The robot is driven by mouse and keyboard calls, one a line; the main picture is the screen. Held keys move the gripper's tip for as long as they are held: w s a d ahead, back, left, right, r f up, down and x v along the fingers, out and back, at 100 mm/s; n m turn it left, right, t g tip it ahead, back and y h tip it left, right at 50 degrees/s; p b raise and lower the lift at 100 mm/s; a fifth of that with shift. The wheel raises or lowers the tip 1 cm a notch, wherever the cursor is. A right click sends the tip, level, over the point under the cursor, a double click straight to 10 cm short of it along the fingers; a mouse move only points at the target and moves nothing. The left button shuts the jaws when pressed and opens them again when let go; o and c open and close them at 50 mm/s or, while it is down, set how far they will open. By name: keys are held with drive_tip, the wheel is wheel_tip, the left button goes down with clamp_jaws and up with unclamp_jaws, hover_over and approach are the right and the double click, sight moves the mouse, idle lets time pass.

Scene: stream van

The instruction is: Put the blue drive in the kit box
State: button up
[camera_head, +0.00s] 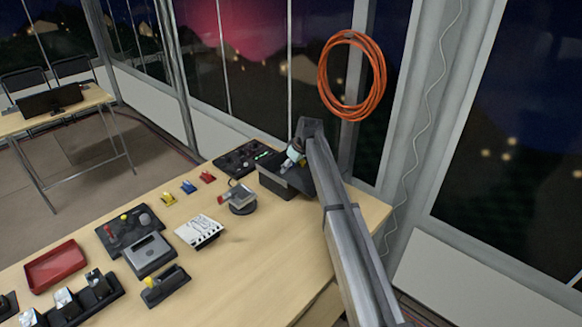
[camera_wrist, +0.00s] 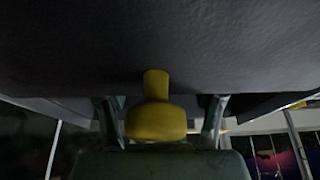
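The blue drive (camera_head: 188,187) lies on the table between a yellow and a red one. A dark box (camera_head: 272,187), which looks like the kit box, stands at the back right of the table. Its dark lid panel (camera_head: 300,180) looks tilted. My gripper (camera_head: 290,160) is at this box, well right of the blue drive. In the wrist view a yellow knob (camera_wrist: 157,115) sticks out from a dark surface (camera_wrist: 160,45). The fingers of my gripper (camera_wrist: 164,108) stand on either side of it, with a gap at the right. The box's inside is hidden.
The yellow drive (camera_head: 168,199) and red drive (camera_head: 207,177) flank the blue one. A control panel (camera_head: 238,158) lies behind. A red tray (camera_head: 56,267) is at the left. The front right tabletop is clear.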

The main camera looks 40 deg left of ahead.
drive_tip(key=b+v, duration=0.3)
drive_tip(key=v, duration=0.9)
drive_tip(key=shift+r, duration=0.2)
